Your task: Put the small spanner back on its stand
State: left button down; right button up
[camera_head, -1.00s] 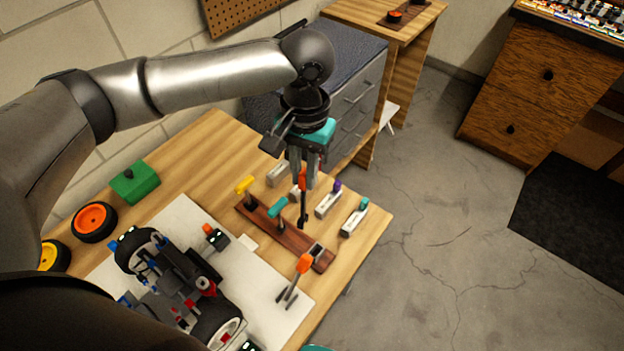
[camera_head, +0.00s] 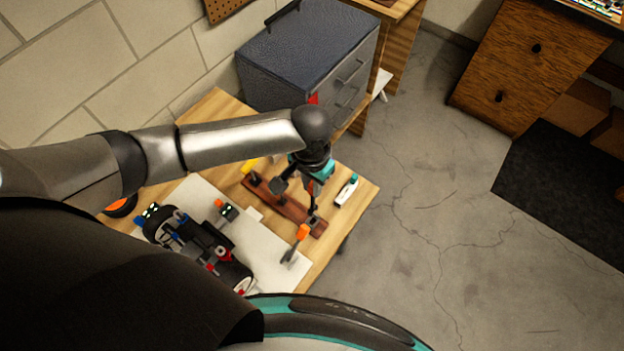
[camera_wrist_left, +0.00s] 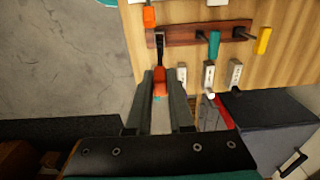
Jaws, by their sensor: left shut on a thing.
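My left gripper (camera_head: 312,190) is shut on the orange handle of the small spanner (camera_wrist_left: 159,82), which also shows in the head view (camera_head: 313,209). The spanner's dark shaft points away from the fingers toward the end of the brown wooden stand (camera_head: 292,212). In the left wrist view its dark end overlaps the end of the stand (camera_wrist_left: 182,34). In the head view it is close to the grey slotted piece there. I cannot tell whether it touches. My right gripper is not in view.
A yellow-handled tool (camera_head: 249,166) and a teal-handled tool (camera_wrist_left: 214,43) are on the stand. Another orange-handled tool (camera_head: 302,232) stands near the stand's end. The toy car (camera_head: 195,240) is on a white sheet. A white block with a teal top (camera_head: 346,190) lies right of the stand.

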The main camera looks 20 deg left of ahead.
pick_arm(q)
jog(key=shift+r+p, duration=0.15)
jog(key=shift+p, duration=0.35)
jog(key=b, duration=0.3)
send_over(312, 209)
jog(key=shift+w+f, duration=0.1)
jog(key=shift+f, duration=2.6)
jog(key=shift+p, duration=1.2)
jog(key=shift+f+b, duration=1.2)
jog(key=shift+f, duration=0.8)
jog(key=c, duration=0.7)
grip_release()
jog(key=shift+c, duration=0.2)
jog(key=shift+r, duration=0.15)
jog(key=r+p, duration=0.1)
jog(key=r, duration=0.6)
jog(key=r+p, duration=0.1)
jog(key=r, duration=0.7)
jog(key=shift+s+a, duration=0.1)
jog(key=shift+s, duration=0.1)
